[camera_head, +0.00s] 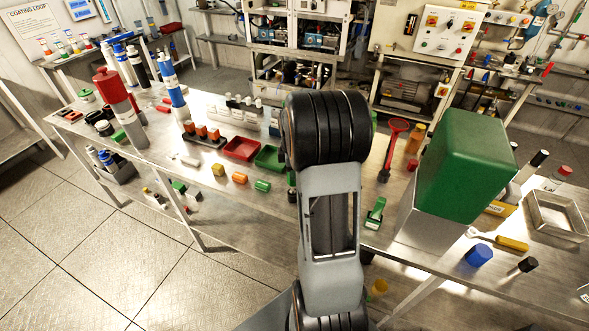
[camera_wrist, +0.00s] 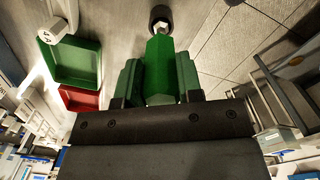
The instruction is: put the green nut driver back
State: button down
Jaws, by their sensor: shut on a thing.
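In the wrist view my gripper (camera_wrist: 159,78) is shut on the green nut driver (camera_wrist: 160,62); its faceted green body lies between the two dark green fingers. A dark round piece with a pale centre (camera_wrist: 161,16) shows just beyond its far end; I cannot tell whether it is part of the driver or a separate thing. In the head view my arm hides the gripper and the nut driver.
A green tray (camera_wrist: 75,62) and a red tray (camera_wrist: 80,98) lie left in the wrist view. In the head view, a large green-topped block (camera_head: 468,165) stands right of my arm, near a red magnifier-shaped tool (camera_head: 390,150). Small coloured cylinders (camera_head: 240,177) lie along the front edge.

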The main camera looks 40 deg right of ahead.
jog(key=shift+f, duration=0.15)
jog(key=c, duration=0.8)
grip_release()
notch_tip(320, 180, up, 12)
jog(key=shift+w+a+f+b, duration=0.1)
jog(key=shift+a+f+b, duration=0.1)
jog(key=shift+b, duration=0.15)
jog(key=s+a+m+t, duration=0.1)
jog(key=s+a+m, duration=0.3)
jog(key=a, duration=0.3)
jog(key=s+a+m+t, duration=0.2)
jog(key=s+a+m, duration=0.1)
jog(key=a, duration=0.3)
jog(key=s+a+m+t, duration=0.1)
jog(key=s+a+m, duration=0.3)
jog(key=a, duration=0.3)
jog(key=shift+s+a+r+m+t, duration=0.1)
jog(key=shift+s+a+m+t, duration=0.25)
jog(key=shift+s, duration=0.3)
